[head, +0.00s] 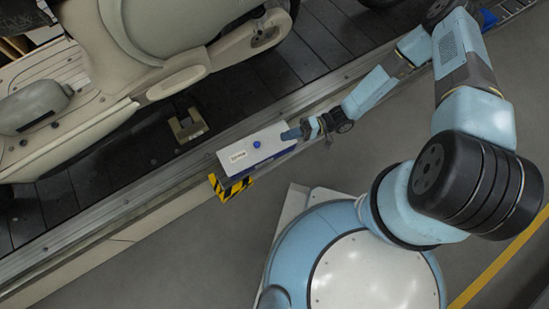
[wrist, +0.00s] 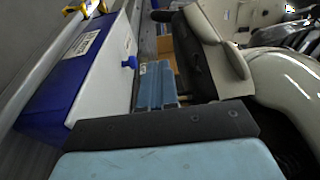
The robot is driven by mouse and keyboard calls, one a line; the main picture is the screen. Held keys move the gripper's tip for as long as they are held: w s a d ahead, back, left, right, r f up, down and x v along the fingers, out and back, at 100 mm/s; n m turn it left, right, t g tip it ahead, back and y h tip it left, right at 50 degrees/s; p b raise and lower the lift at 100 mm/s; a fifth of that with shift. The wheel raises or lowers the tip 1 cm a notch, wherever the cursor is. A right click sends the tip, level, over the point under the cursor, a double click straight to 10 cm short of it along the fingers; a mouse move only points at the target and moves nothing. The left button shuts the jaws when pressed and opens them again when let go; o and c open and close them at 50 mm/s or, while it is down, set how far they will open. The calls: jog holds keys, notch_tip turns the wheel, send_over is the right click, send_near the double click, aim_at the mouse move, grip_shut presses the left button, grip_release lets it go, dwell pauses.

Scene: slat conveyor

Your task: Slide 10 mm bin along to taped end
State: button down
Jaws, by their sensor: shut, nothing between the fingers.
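The bin (head: 252,146) has a white top, blue sides, a blue knob and a small label too small to read surely. It sits lengthwise on the rail beside the conveyor. Its left end is close to the yellow-and-black taped end (head: 230,188). In the wrist view the bin (wrist: 98,75) fills the left side, with a bit of yellow tape (wrist: 93,7) beyond it. My gripper (head: 288,134) is shut and empty at the bin's right end; whether it touches is unclear. Its pale blue fingers (wrist: 155,84) show to the right of the bin in the wrist view.
A cream scooter (head: 170,60) stands on the dark slat conveyor (head: 270,75) behind the rail. A tan bracket-like block (head: 188,126) lies on the slats near the bin. The grey floor (head: 190,255) in front of the rail is clear.

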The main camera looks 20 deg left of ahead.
jog(key=s+a, duration=0.1)
jog(key=s, duration=1)
jog(key=shift+a, duration=0.4)
jog(key=w+d+r+n+t+h, duration=0.1)
jog(key=w+d+r+h, duration=0.3)
jog(key=w+d+r, duration=0.6)
jog(key=w+d+r+t+h, duration=0.2)
jog(key=w+d+r+h, duration=0.25)
jog(key=w+r, duration=0.55)
jog(key=w+d+r+t+h, duration=0.1)
jog(key=w+d+r+t, duration=0.1)
jog(key=w+d+r, duration=0.55)
jog(key=s+d+r+m+t+h, duration=0.2)
jog(key=r+t, duration=0.1)
jog(key=r, duration=0.8)
jog(key=s+d+r+m+t+h, duration=0.1)
jog(key=d+r+m+t, duration=0.15)
jog(key=r, duration=0.85)
jog(key=s+d+r+m+t+h, duration=0.2)
jog(key=s+d+r+t, duration=0.3)
jog(key=s+r, duration=0.7)
notch_tip(320, 180, up, 3)
jog(key=shift+s+d+f+m+t, duration=0.15)
jog(key=shift+d+m+t, duration=0.2)
jog(key=shift+d+m, duration=0.6)
